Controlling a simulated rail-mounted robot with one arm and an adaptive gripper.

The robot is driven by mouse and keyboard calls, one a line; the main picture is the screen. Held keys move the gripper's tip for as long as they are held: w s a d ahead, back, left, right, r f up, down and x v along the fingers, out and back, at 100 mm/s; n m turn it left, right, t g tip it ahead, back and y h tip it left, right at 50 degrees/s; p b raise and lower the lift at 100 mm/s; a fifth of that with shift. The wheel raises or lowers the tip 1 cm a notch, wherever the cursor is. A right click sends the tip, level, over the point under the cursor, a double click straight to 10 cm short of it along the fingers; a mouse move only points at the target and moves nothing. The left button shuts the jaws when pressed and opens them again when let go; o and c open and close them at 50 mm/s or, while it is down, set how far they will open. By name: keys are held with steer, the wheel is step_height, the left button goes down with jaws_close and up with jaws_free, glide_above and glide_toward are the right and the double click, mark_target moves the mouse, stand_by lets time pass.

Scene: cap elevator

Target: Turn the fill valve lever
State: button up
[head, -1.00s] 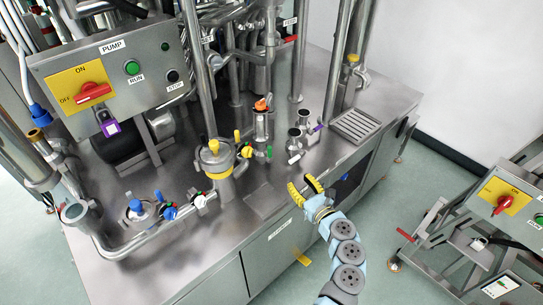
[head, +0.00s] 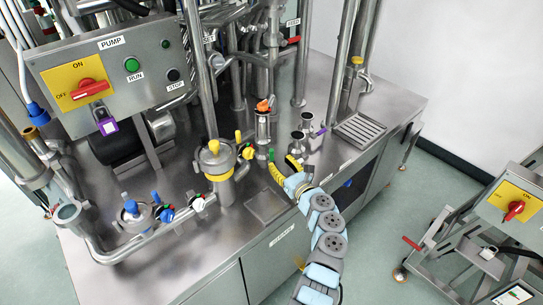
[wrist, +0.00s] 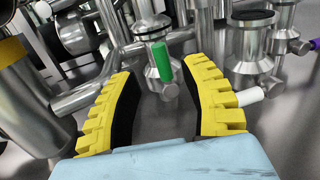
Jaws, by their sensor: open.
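My gripper (head: 283,169) has yellow ridged fingers, open and empty, just in front of the small valves on the steel deck. In the wrist view, my gripper (wrist: 161,70) has its fingers apart with a green valve lever (wrist: 162,62) upright between and beyond them. I see no contact with it. The green lever (head: 271,154) is on the steel fitting below an orange handle (head: 265,104). A white lever (wrist: 250,96) is just right of the right finger. A purple lever (wrist: 298,46) is further right. No label naming the fill valve is readable.
A yellow-handled canister (head: 214,160) stands left of my gripper. Blue and white valve handles (head: 167,215) line a pipe at the front left. The pump box (head: 107,75) is at upper left. A slotted drain plate (head: 360,129) is on the right. A cart (head: 480,225) stands at far right.

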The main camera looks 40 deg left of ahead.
mark_target(273, 154)
steer(key=b+x, duration=0.2)
steer(key=x, duration=0.3)
steer(key=shift+a+f+b, duration=0.1)
steer(key=shift+b, duration=0.2)
steer(key=shift+w+a, duration=0.25)
steer(key=shift+a, duration=0.25)
jaws_close()
